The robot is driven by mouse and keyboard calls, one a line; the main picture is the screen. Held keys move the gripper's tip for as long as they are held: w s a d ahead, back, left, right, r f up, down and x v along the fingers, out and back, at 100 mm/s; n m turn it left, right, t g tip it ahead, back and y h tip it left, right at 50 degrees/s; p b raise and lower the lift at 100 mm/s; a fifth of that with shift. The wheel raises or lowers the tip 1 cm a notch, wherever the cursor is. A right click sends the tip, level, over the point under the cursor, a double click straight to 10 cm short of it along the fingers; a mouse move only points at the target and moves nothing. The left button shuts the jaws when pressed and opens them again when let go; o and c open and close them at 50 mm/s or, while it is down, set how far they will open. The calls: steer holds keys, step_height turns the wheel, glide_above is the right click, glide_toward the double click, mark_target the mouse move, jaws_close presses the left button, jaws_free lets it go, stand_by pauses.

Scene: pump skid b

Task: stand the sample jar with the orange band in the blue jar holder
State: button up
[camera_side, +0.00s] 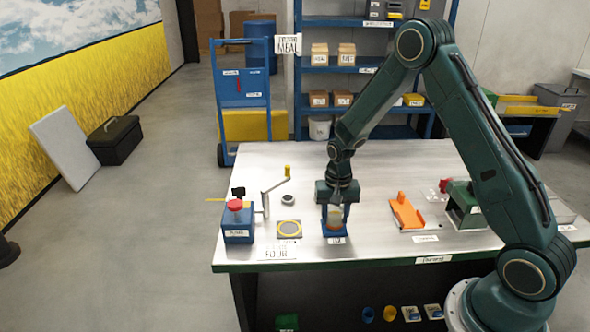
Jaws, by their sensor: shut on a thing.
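My gripper (335,218) points straight down over the front middle of the bench.
To the right are an orange tray (407,211) and a green machine (464,206). The bench (380,250) is clear in front.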

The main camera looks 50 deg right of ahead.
steer(key=shift+f, duration=0.2)
steer(key=o, duration=1.1)
steer(key=shift+r, duration=0.1)
step_height(320, 180, up, 12)
stand_by(0.3)
steer(key=shift+r, duration=0.15)
stand_by(0.4)
